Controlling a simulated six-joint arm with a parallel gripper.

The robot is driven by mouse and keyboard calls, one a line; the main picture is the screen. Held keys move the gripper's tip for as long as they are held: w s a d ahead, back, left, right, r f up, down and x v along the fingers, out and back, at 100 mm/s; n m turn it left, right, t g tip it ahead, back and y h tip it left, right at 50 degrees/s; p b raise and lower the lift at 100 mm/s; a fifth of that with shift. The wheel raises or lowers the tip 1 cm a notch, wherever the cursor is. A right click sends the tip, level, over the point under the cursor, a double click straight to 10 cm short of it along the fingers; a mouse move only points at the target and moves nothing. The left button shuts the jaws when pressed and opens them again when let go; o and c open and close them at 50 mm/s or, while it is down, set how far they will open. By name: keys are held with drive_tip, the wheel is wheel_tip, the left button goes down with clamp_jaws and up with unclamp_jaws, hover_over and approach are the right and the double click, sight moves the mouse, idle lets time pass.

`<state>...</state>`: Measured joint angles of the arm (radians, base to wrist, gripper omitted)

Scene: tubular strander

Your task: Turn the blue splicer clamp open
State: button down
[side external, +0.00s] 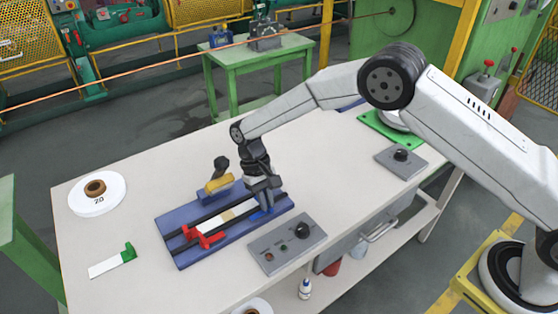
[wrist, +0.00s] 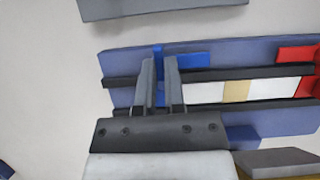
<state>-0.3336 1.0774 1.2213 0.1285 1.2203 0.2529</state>
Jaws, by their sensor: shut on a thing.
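The splicer is a blue plate (side external: 183,258) on the table with two dark rails and a white strip (side external: 213,222) with a tan patch between them. A red clamp (side external: 205,237) sits at its left end. The blue splicer clamp (side external: 258,215) is at its right end, mostly hidden by my gripper (side external: 268,204). In the wrist view, my gripper (wrist: 160,65) has its fingers upright over the rails, shut on the blue clamp (wrist: 192,60). One blue part shows between the fingers and another extends right of them. The clamp's exact angle is partly hidden.
A yellow-handled tool (side external: 218,183) stands at the plate's back edge. A grey control box (side external: 287,245) with knobs is close in front. A white reel (side external: 97,194) and a green-ended white strip (side external: 112,260) lie at left. The table's back left is clear.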

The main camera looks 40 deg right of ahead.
drive_tip(key=c, duration=0.7)
unclamp_jaws()
drive_tip(key=shift+r, duration=0.15)
drive_tip(key=shift+v, duration=3.8)
drive_tip(key=shift+d, duration=0.1)
drive_tip(key=s+d+r+t, duration=0.45)
drive_tip(key=s+d, duration=0.35)
drive_tip(key=d, duration=0.3)
drive_tip(key=s+d, duration=0.2)
drive_tip(key=s, duration=0.2)
drive_tip(key=s+d+t, duration=0.1)
drive_tip(key=s+d, duration=0.2)
drive_tip(key=s, duration=0.2)
drive_tip(key=s+d+t, duration=0.1)
drive_tip(key=s+d, duration=0.1)
drive_tip(key=s, duration=0.2)
drive_tip(key=shift+s+d+t, duration=0.15)
drive_tip(key=shift+s+t, duration=0.1)
drive_tip(key=shift+s, duration=0.05)
